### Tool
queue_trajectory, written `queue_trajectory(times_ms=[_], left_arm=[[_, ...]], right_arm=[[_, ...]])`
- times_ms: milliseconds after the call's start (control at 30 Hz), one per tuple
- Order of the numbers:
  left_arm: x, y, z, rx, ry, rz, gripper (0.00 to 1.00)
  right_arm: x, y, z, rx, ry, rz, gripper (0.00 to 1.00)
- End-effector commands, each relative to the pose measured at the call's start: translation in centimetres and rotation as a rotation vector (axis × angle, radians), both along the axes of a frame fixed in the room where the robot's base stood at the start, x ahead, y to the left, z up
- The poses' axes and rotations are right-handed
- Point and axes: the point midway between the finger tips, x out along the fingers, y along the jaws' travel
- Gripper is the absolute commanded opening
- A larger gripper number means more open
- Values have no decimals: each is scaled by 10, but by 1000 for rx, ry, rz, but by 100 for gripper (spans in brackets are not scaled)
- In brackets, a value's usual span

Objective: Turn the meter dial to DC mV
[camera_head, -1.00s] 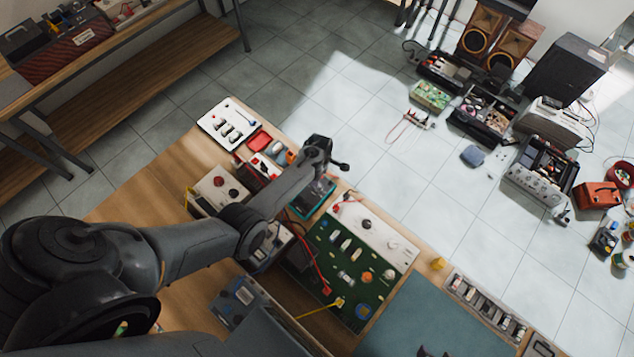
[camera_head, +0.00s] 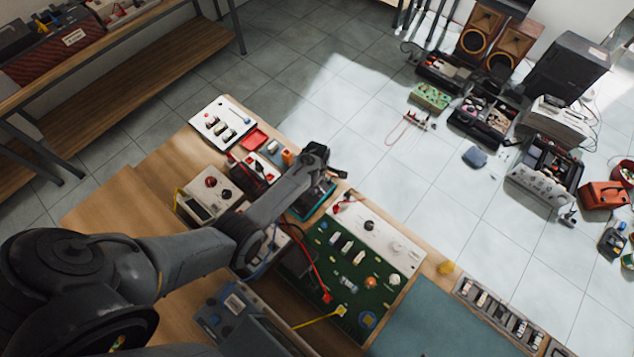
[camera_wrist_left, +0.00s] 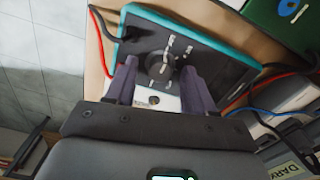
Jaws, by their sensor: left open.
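The meter (camera_head: 313,203) has a teal edge and lies on the workbench in the head view, partly hidden by my left arm. In the left wrist view the meter (camera_wrist_left: 205,55) shows a dark face with white markings. Its round dark dial (camera_wrist_left: 160,67) shows between my fingers. Its setting and the lettering are too small to read. My left gripper (camera_head: 322,165) is over the meter in the head view. In the left wrist view the left gripper (camera_wrist_left: 158,77) is open, one finger on each side of the dial; I cannot tell whether they touch it. My right gripper is not in view.
A green circuit board (camera_head: 358,262) with a red lead lies beside the meter. A cream instrument (camera_head: 208,193) with knobs and a white panel (camera_head: 222,123) are on the bench at left. A teal mat (camera_head: 430,315) is mostly clear. Speakers and toolboxes stand on the floor beyond.

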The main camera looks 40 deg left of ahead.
Motion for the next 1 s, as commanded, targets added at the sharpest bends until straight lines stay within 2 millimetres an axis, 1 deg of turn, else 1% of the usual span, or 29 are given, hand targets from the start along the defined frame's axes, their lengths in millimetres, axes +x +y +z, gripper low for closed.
queue_trajectory(times_ms=[67,400,433,733,867,1000], left_arm=[[0,0,0,0,0,0,54],[0,0,0,0,0,0,2],[0,0,0,0,0,0,0],[0,0,1,0,1,-35,0],[0,0,1,0,1,-92,0],[0,0,1,0,1,-188,0]], right_arm=[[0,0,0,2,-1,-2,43],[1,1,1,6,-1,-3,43],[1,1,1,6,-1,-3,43],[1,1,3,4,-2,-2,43],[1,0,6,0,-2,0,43],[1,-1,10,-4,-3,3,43]])
